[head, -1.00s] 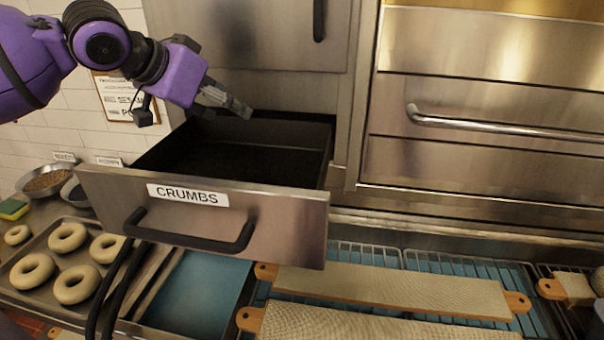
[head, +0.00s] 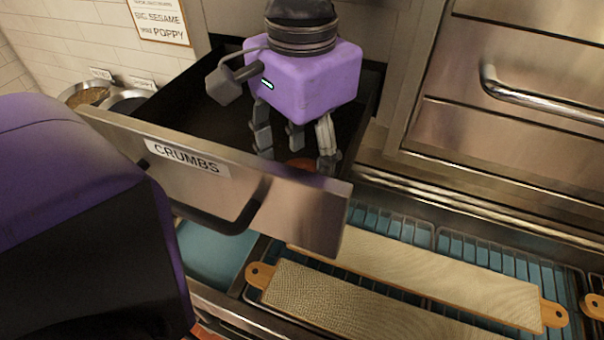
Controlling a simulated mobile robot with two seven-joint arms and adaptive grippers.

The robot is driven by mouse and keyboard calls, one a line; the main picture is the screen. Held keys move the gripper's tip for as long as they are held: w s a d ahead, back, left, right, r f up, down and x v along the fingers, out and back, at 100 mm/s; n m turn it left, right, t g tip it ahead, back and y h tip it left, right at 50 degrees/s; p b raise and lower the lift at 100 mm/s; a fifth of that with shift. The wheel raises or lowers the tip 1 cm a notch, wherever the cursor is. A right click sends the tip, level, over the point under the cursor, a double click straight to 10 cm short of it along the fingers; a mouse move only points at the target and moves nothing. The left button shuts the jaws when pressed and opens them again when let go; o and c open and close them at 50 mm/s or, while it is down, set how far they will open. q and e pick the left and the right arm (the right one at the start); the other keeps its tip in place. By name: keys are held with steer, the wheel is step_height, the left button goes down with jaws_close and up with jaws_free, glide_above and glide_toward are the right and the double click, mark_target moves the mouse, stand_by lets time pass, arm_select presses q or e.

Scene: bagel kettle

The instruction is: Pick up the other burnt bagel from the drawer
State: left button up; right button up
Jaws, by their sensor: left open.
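The crumbs drawer (head: 290,205) is pulled open, with a black inside and a "CRUMBS" label on its front. A small reddish-brown piece of a bagel (head: 300,163) shows low in the drawer near the front wall. Most of it is hidden behind my gripper and the drawer front. My left gripper (head: 296,158) points down into the drawer, its fingers apart around or just above the bagel. I cannot tell whether the fingers touch it. My right gripper is not in view.
The drawer's front wall stands close before the fingers. Wooden boards (head: 405,275) lie on blue racks below. An oven handle (head: 540,100) juts out at the right. Bowls (head: 88,94) stand at the left. A purple link of mine covers the lower left.

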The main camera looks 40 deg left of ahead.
arm_select(q)
step_height(320, 180, down, 2)
steer(key=shift+w+f, duration=0.1)
steer(key=c, duration=0.8)
